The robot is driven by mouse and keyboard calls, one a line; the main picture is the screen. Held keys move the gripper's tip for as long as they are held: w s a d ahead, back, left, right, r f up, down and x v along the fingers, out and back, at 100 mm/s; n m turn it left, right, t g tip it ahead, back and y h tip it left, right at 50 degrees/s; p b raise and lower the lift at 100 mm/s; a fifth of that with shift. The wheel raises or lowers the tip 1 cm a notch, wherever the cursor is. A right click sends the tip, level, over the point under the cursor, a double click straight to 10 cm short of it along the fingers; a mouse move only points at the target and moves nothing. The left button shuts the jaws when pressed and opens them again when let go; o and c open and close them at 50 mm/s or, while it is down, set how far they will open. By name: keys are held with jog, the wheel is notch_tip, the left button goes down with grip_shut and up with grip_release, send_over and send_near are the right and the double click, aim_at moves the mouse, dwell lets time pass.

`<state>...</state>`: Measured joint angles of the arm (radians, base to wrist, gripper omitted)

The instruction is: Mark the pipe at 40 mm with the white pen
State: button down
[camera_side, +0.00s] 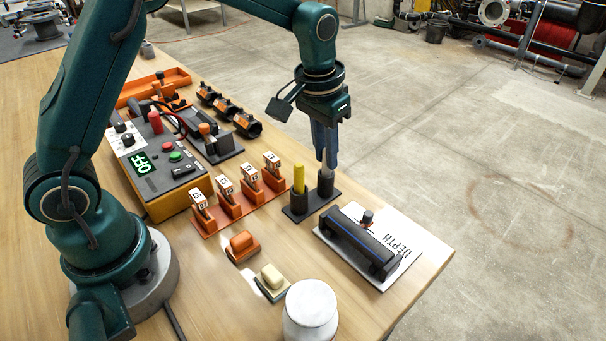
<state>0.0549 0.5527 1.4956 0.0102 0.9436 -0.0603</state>
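A black pipe (358,240) with a blue line along it lies in a dark holder on a white card marked DEPTH (397,262), at the front right of the table. A dark pen stand (309,203) is to its left. A yellow pen (298,178) stands upright in the stand's left cup. My gripper (328,164) points down directly over the right cup (326,182), its fingertips at or just above the cup. No white pen can be made out; the fingers may hide it. I cannot tell whether the fingers are open or shut.
Orange numbered blocks (228,207) stand in a row left of the stand. A control box (160,170) reading OFF is behind them. An orange block (242,246), a cream block (271,282) and a white jar (311,312) are in front. Bare wood surrounds the jar.

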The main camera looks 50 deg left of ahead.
jog(key=shift+r, duration=0.15)
jog(key=shift+r, duration=3.25)
jog(key=shift+r, duration=1)
